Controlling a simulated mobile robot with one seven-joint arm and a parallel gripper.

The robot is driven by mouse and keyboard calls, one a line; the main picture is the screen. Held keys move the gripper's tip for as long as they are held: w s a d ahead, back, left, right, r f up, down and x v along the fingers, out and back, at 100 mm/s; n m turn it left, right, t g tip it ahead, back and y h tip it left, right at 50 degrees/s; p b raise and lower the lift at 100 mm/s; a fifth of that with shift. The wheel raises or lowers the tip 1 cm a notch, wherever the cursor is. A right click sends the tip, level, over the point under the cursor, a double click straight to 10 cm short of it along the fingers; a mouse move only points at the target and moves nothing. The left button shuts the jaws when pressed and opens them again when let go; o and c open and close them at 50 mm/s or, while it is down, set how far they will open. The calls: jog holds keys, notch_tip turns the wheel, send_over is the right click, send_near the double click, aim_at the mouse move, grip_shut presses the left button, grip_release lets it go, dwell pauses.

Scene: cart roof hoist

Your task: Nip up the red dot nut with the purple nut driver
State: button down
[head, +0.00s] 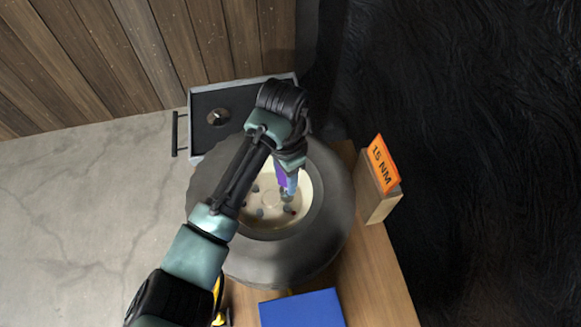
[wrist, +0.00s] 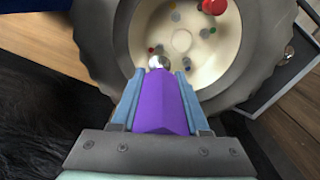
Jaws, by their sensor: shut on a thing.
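My gripper (head: 290,163) is shut on the purple nut driver (wrist: 162,106), which also shows in the head view (head: 282,179). The blue fingers lie on both sides of its handle. The driver's silver socket end (wrist: 159,62) points into the cream rim (wrist: 236,50) of a dark tyre (head: 334,215). Several nuts with small coloured dots sit around the hub. A small reddish dot (wrist: 151,50) shows just beside the socket end. I cannot tell whether the socket touches a nut. A larger round red thing (wrist: 214,6) shows at the top of the wrist view.
A grey tray (head: 196,143) with a dark round part (head: 218,117) lies behind the wheel. An orange "15 NM" sign (head: 383,164) stands on a wooden block (head: 376,203) at right. A blue flat thing (head: 300,309) lies in front. The wooden bench (head: 382,275) is bare at front right.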

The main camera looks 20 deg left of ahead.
jog(key=shift+s, duration=0.1)
jog(key=shift+p, duration=0.4)
jog(key=shift+f+b, duration=1.5)
jog(key=shift+f, duration=0.85)
jog(key=n, duration=0.4)
jog(key=shift+d, duration=0.15)
jog(key=n, duration=1.1)
jog(key=shift+n, duration=0.4)
jog(key=n, duration=0.5)
